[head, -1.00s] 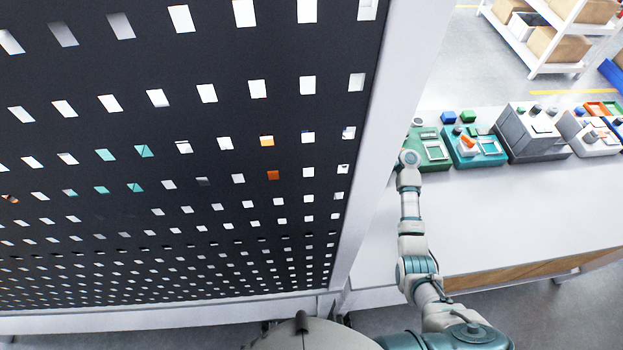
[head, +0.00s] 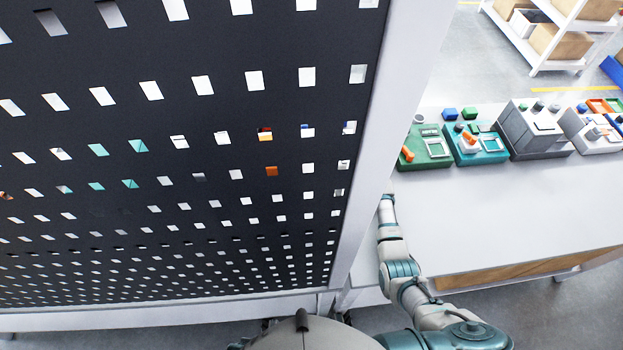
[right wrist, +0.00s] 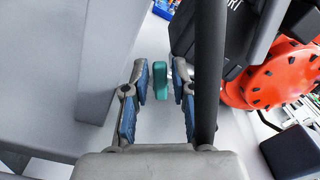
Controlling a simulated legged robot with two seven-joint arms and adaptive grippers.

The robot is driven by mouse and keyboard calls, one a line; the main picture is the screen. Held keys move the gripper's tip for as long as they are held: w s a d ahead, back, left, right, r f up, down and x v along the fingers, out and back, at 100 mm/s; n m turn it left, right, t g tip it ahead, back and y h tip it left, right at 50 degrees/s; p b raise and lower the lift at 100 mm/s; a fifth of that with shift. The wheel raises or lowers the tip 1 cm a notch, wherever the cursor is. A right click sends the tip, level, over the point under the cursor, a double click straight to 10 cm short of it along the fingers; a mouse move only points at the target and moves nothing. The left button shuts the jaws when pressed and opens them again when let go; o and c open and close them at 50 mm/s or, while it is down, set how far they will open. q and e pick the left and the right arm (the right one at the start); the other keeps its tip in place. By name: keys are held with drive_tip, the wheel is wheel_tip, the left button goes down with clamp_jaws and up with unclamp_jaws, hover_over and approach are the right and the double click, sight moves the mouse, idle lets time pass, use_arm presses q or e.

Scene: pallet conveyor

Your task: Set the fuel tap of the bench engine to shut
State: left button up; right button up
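In the right wrist view my right gripper (right wrist: 162,78) is open, with its blue-padded fingers apart. A small teal piece (right wrist: 160,82) shows between the fingertips; I cannot tell whether it is the fuel tap or whether a finger touches it. An orange disc with dark studs (right wrist: 272,76) and a dark body with partly visible white lettering (right wrist: 233,22) are right of the fingers, and may belong to the bench engine. In the head view the right gripper is hidden behind the panel's edge. My left gripper is not in view.
A black perforated panel (head: 180,115) with a pale frame post (head: 385,130) blocks the head view's left. Right of it, a white bench (head: 480,215) carries several devices, including a green box (head: 430,155) and a teal box (head: 475,150). The bench front is clear.

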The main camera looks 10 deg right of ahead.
drive_tip(key=shift+d, duration=0.2)
clamp_jaws()
drive_tip(key=shift+s+a+f+n, duration=0.1)
drive_tip(key=shift+s+f+n, duration=0.1)
drive_tip(key=shift+n, duration=0.5)
unclamp_jaws()
drive_tip(key=shift+r, duration=0.1)
drive_tip(key=d, duration=1.2)
drive_tip(key=shift+w, duration=0.1)
